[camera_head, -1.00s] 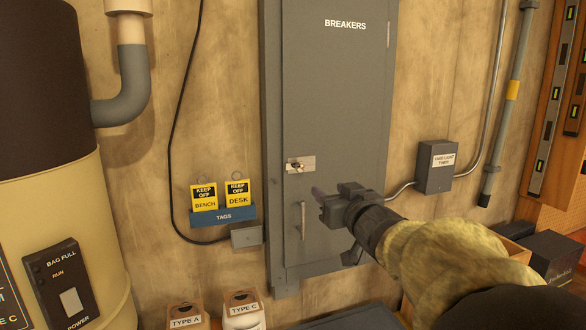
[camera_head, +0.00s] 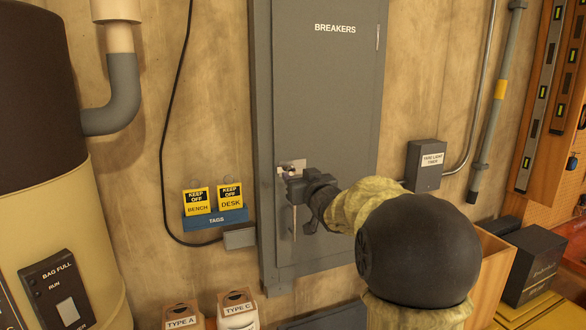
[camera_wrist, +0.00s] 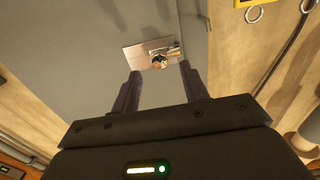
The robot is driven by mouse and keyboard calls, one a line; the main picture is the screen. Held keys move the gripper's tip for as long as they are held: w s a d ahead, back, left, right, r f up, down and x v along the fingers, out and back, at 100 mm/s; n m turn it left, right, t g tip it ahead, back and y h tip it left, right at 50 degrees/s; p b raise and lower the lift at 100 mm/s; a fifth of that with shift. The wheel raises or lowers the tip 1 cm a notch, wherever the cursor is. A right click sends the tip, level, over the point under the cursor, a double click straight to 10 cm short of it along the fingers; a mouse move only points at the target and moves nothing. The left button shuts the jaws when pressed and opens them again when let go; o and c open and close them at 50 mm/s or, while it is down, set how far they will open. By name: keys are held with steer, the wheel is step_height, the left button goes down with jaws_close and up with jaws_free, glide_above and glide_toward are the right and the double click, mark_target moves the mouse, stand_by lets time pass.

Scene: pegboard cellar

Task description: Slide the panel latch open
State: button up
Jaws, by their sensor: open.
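The grey breaker panel (camera_head: 328,100), marked BREAKERS, is shut on the wall. Its latch (camera_head: 291,167) is a small metal plate with a knob at the panel's left edge. In the wrist view the latch plate (camera_wrist: 149,56) lies just ahead of the fingers, with its knob (camera_wrist: 160,61) roughly between their lines. My gripper (camera_wrist: 158,77) is open and empty, one finger on each side. In the head view my gripper (camera_head: 291,181) is at the latch's lower right and covers part of it. I cannot tell whether the fingers touch the plate.
A vertical door handle (camera_head: 294,222) is below the latch. A blue tag holder (camera_head: 215,219) with yellow KEEP OFF tags hangs at left. A grey box (camera_head: 425,165) with conduit is on the wall at right. A cream and brown tank (camera_head: 60,215) stands far left.

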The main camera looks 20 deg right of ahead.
mark_target(292, 171)
steer(key=shift+w+p, duration=0.6)
steer(key=shift+w, duration=1.4)
jaws_close()
